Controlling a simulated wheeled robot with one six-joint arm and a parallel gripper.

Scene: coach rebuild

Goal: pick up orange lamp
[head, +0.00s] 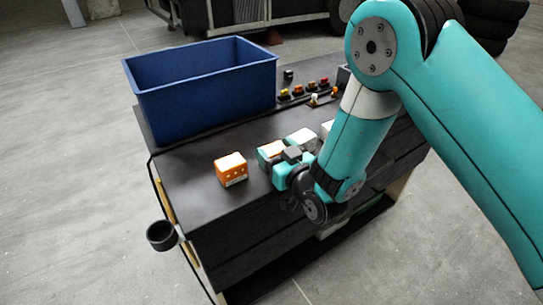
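Several small lamp-like pieces with coloured tops stand on the black cart top, right of the blue bin. One with an orange top (311,87) is in their back row, and another orange one (335,91) is a little to the right. They are too small to tell apart surely.
A second orange-and-white box (231,168) stands left of my gripper. White boxes (302,138) stand behind it, partly covered by my arm. The open blue bin (200,91) fills the cart's far left. A black cup holder (161,235) sticks out at the cart's left side.

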